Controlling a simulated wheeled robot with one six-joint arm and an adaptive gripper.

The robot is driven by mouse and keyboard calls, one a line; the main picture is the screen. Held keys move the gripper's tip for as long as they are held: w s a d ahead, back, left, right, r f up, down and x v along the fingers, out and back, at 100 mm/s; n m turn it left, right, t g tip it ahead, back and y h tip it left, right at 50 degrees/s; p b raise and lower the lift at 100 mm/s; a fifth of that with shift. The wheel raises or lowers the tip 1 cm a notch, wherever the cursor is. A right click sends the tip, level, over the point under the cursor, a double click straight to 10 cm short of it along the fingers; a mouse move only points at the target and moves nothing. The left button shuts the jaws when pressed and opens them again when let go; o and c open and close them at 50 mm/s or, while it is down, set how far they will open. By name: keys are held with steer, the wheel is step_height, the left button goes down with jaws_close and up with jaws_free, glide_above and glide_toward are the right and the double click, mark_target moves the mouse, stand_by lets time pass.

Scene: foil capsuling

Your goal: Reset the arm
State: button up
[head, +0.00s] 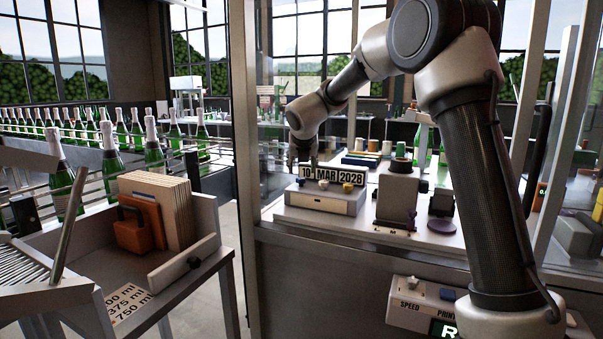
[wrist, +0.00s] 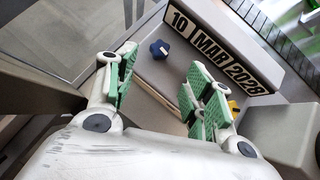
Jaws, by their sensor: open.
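My gripper (head: 303,158) hangs at the end of my arm, above and behind the left end of the date stamper (head: 318,203) in the head view. In the wrist view my gripper (wrist: 163,68) has its two green-padded fingers spread apart, with nothing between them. The date display (head: 331,175) reads 10, a month and 2028. It also shows in the wrist view (wrist: 212,50), beyond the fingers. A blue knob (wrist: 159,49) shows between the fingers, and a yellow knob (wrist: 233,106) is partly hidden by the right finger.
A grey device (head: 398,196) stands right of the stamper. A panel marked SPEED (head: 409,306) is mounted lower. At left, a tray table (head: 185,285) holds wooden boards (head: 172,205) and an orange block (head: 138,225). Bottles (head: 154,145) line a conveyor behind. Frame posts (head: 243,110) stand near my arm.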

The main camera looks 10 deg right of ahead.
steer(key=v, duration=0.2)
steer(key=shift+s+r, duration=0.2)
steer(key=shift+s, duration=0.05)
